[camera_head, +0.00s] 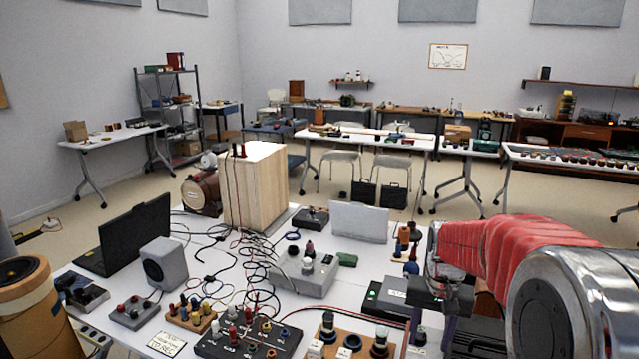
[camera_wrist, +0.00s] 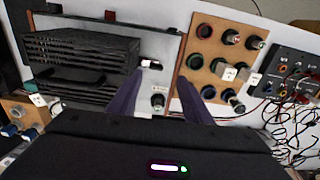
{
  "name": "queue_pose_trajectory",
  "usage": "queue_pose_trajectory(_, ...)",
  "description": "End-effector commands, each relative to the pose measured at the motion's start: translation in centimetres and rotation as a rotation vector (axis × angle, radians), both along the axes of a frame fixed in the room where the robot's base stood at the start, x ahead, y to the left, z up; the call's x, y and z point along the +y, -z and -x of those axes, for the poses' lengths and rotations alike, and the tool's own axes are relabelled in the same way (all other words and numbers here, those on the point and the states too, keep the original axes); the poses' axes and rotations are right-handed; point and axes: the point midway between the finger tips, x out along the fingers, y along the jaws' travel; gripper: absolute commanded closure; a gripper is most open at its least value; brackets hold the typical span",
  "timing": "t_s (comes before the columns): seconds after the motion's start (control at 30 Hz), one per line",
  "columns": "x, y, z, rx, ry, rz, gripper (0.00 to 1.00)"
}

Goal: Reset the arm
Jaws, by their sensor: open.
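My arm, with a red ribbed sleeve, reaches in from the right in the head view. My gripper (camera_head: 432,318) hangs over the right front of the white table (camera_head: 75,282). In the wrist view my gripper (camera_wrist: 162,98) shows two dark purple fingers, spread apart with nothing between them. Below and around the fingers are a black finned unit (camera_wrist: 80,55) at the left and a wooden board with round terminals (camera_wrist: 205,62) at the right. I cannot tell how high the fingers are above them.
A wooden speaker box (camera_head: 258,190), a black laptop (camera_head: 128,235), a small grey speaker (camera_head: 163,264) and a grey meter box (camera_head: 305,272) stand on the table. Loose cables (camera_head: 238,262) cross its middle. A black terminal box (camera_head: 245,335) is at the front. Open floor lies beyond the table.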

Motion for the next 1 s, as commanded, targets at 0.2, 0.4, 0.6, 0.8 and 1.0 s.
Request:
queue_pose_trajectory(0.2, 1.7, -3.1, 2.4, -0.058, -0.046, 0.012, 0.55)
queue_pose_trajectory(0.4, 3.2, -5.4, 5.0, -0.111, -0.092, 0.023, 0.55)
queue_pose_trajectory(0.6, 4.6, -7.3, 7.8, -0.165, -0.138, 0.034, 0.55)
queue_pose_trajectory(0.8, 5.9, -8.8, 10.6, -0.219, -0.183, 0.046, 0.55)
queue_pose_trajectory(1.0, 7.1, -9.8, 13.5, -0.274, -0.228, 0.056, 0.55)
